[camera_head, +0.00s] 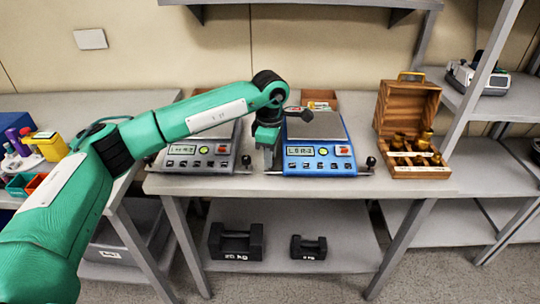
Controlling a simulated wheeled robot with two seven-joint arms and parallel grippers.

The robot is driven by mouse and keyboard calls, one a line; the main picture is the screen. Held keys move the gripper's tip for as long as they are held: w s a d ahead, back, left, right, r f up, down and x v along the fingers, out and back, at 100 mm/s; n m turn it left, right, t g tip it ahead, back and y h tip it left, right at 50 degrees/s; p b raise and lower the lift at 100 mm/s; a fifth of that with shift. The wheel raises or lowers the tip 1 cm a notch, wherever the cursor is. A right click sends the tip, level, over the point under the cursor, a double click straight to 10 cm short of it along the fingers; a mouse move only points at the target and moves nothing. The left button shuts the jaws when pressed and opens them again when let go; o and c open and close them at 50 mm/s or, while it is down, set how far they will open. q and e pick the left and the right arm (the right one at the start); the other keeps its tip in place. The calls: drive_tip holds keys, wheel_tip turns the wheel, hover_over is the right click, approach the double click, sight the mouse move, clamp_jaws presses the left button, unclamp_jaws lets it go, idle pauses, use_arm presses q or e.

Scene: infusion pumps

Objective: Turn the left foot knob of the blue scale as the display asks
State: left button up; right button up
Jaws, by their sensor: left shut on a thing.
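The blue scale (320,158) stands on the table with a grey pan and a small display (302,152). The display text is small; it seems to read "L 0 R-2", though the last digit is unsure. My left arm comes in from the left, and its gripper (269,163) points down at the blue scale's front left corner. It is shut on the left foot knob, which is mostly hidden by the fingers. The right foot knob (371,162) shows as a black ball at the front right corner. My right gripper is not in view.
A grey scale (198,158) stands close on the left. An open wooden box of brass weights (416,160) stands at the right. Two black weights (236,241) (309,247) sit on the lower shelf. A strip of bare table (400,187) runs along the front.

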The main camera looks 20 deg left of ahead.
use_arm(q)
drive_tip(key=shift+r, duration=0.1)
drive_tip(key=o, duration=1)
drive_tip(key=shift+r, duration=0.45)
wheel_tip(320, 180, up, 13)
drive_tip(key=shift+b, duration=0.4)
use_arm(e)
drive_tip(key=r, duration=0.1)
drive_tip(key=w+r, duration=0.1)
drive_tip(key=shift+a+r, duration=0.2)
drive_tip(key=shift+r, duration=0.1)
use_arm(q)
drive_tip(key=shift+f, duration=0.1)
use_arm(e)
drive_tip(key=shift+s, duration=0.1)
